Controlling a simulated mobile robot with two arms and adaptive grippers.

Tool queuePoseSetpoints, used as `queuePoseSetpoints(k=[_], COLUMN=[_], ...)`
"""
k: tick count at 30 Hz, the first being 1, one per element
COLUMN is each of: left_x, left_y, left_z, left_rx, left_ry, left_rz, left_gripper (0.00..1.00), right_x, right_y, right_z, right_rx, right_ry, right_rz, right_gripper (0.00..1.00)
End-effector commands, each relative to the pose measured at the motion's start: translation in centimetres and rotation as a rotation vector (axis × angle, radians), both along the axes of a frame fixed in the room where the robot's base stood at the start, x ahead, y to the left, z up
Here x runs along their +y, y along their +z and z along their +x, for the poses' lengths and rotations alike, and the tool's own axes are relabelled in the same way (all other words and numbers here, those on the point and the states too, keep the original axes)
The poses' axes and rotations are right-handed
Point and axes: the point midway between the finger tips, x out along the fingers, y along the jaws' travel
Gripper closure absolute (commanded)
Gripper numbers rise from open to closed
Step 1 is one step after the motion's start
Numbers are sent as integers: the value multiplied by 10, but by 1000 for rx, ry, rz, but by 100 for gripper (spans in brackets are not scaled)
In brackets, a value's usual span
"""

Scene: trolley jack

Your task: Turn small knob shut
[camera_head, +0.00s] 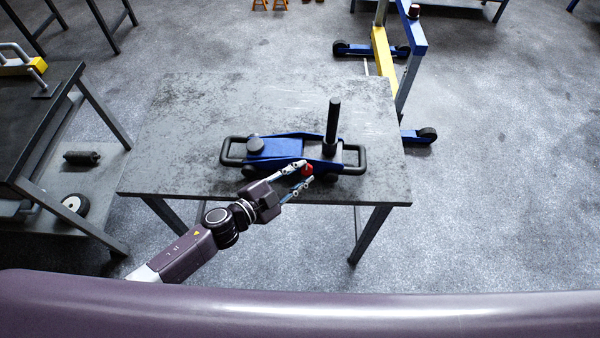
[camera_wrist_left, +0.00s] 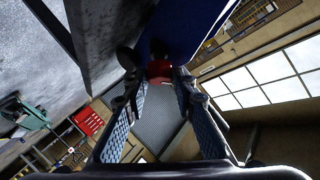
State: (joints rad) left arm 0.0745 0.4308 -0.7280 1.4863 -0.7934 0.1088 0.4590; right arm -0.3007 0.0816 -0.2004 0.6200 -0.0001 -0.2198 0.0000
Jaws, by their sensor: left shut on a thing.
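A blue trolley jack (camera_head: 285,148) lies on the grey worktable, with a black post (camera_head: 332,120) standing up from its right part. A small red knob (camera_head: 307,169) is on the jack's near side. My left gripper (camera_head: 307,172) reaches in from the lower left, its two fingers on either side of the knob and shut on it. In the left wrist view the red knob (camera_wrist_left: 158,69) sits between the fingertips, below the blue jack body (camera_wrist_left: 185,30). How firmly each finger pad touches is hard to see. My right gripper is in neither view.
The worktable (camera_head: 180,120) is bare around the jack. A dark bench (camera_head: 35,110) with a lower shelf stands at the left. A blue and yellow hoist (camera_head: 385,50) stands on the floor behind the table. Open floor (camera_head: 500,200) lies to the right.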

Motion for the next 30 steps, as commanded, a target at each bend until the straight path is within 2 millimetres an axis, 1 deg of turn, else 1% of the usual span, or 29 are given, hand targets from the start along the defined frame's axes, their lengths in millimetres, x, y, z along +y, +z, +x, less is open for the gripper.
queuePoseSetpoints(k=[1, 5, 6, 13, 16, 20, 27, 30], left_x=[1, 0, 0, 0, 4, 16, 50, 62], left_y=[0, 0, 0, 0, 1, 4, 17, 23], left_z=[1, 1, 1, 0, -4, -17, -55, -68], left_rx=[-3, -2, -1, -1, 0, 2, 4, 3], left_ry=[1, 2, 1, 1, 0, 0, 1, 1], left_rz=[2, 1, 2, 1, 1, 3, 2, 3], left_gripper=[73, 59, 58, 58, 58, 58, 58, 58], right_x=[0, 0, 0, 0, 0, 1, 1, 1], right_y=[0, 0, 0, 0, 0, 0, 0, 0], right_z=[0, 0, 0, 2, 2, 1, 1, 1], right_rx=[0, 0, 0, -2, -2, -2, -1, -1], right_ry=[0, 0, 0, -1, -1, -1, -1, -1], right_rz=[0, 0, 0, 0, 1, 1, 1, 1], right_gripper=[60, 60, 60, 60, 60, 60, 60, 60])
